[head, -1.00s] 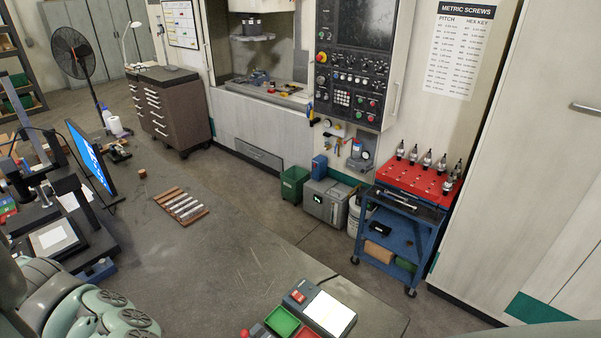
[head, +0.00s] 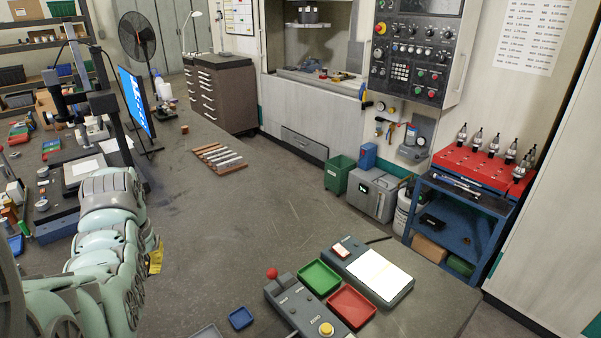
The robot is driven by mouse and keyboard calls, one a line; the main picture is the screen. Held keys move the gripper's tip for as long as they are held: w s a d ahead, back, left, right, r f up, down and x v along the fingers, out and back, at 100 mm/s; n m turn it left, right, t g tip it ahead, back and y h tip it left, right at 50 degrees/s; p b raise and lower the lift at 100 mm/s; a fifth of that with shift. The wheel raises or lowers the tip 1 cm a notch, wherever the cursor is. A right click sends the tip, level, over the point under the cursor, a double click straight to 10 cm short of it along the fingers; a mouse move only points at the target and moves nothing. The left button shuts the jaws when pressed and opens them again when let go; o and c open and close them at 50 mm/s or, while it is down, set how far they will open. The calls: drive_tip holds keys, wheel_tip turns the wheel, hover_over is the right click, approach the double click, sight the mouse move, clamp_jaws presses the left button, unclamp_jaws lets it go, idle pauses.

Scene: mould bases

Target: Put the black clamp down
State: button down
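I cannot make out the black clamp in the head view. My pale green arm reaches in from the lower left over the grey worktop (head: 235,215). Its links hide part of the worktop's left side. My gripper does not show, so I cannot see whether it holds anything. A small yellow piece (head: 155,258) shows at the right edge of my arm, mostly hidden by it.
Front centre holds a control box (head: 300,305), a green tray (head: 318,277), a red tray (head: 352,306) and a lit white panel (head: 380,272). A slatted rack (head: 220,158) lies farther back. A monitor (head: 136,100) stands at left. The middle worktop is clear.

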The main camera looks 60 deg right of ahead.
drive_tip(key=shift+m, duration=0.4)
drive_tip(key=d+f+b, duration=0.1)
drive_tip(key=d+b, duration=0.1)
drive_tip(key=s+d+f+b, duration=0.1)
drive_tip(key=d+f+b, duration=0.3)
drive_tip(key=shift+s+d+f, duration=0.15)
drive_tip(key=shift+s+d, duration=0.15)
drive_tip(key=shift+s, duration=0.05)
drive_tip(key=shift+s+d+b, duration=0.25)
drive_tip(key=shift+d+b, duration=0.2)
drive_tip(key=shift+s+a+p, duration=0.15)
drive_tip(key=shift+a+p, duration=0.3)
drive_tip(key=shift+a, duration=0.15)
drive_tip(key=p, duration=0.6)
hover_over(155, 338)
drive_tip(key=s, duration=0.3)
drive_tip(key=shift+a+f, duration=0.25)
drive_tip(key=shift+f, duration=0.45)
wheel_tip(155, 338, down, 2)
drive_tip(key=shift+s, duration=0.1)
drive_tip(key=shift+f+p, duration=0.75)
drive_tip(key=shift+f, duration=0.05)
drive_tip(key=shift+f, duration=0.1)
drive_tip(key=c, duration=1.1)
unclamp_jaws()
